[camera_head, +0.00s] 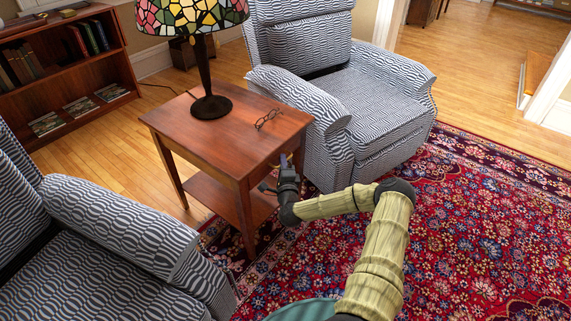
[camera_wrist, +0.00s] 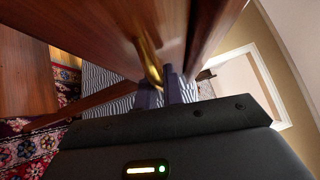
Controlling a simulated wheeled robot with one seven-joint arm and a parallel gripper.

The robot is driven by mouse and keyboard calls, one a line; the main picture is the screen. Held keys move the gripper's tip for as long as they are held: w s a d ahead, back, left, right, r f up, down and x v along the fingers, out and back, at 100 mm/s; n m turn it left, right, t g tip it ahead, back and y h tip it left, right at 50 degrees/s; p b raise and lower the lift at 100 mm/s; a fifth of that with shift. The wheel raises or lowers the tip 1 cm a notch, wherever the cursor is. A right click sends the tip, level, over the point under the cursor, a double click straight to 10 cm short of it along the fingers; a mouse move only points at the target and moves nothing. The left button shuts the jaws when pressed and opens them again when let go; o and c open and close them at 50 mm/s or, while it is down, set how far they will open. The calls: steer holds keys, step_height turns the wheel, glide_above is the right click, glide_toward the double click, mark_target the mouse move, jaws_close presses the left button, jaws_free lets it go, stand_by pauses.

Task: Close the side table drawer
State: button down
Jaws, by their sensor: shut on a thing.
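The wooden side table (camera_head: 228,123) stands between two patterned armchairs. Its drawer front (camera_wrist: 110,38) fills the upper part of the wrist view, seen at a steep tilt. A curved brass handle (camera_wrist: 149,62) sticks out from that front. My gripper (camera_wrist: 166,91) is at the handle, with its fingers shut on it. In the head view my gripper (camera_head: 284,166) is at the table's right front side, just below the top. How far the drawer stands out is hard to tell, as my gripper and the table top partly hide it.
A stained-glass lamp (camera_head: 207,82) and eyeglasses (camera_head: 268,119) are on the table top. One armchair (camera_head: 345,95) stands close behind on the right, another (camera_head: 110,240) at the front left. The red patterned rug (camera_head: 480,220) is clear at the right.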

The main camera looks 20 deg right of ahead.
steer(key=c, duration=1.5)
jaws_free()
steer(key=shift+w+a+r, duration=0.1)
steer(key=shift+w+a, duration=0.1)
steer(key=shift+s+a+f, duration=0.1)
steer(key=shift+s+f, duration=0.2)
steer(key=shift+s, duration=0.1)
steer(key=p+v, duration=0.4)
steer(key=v, duration=1.2)
steer(key=shift+s+r, duration=0.15)
steer(key=shift+s, duration=0.2)
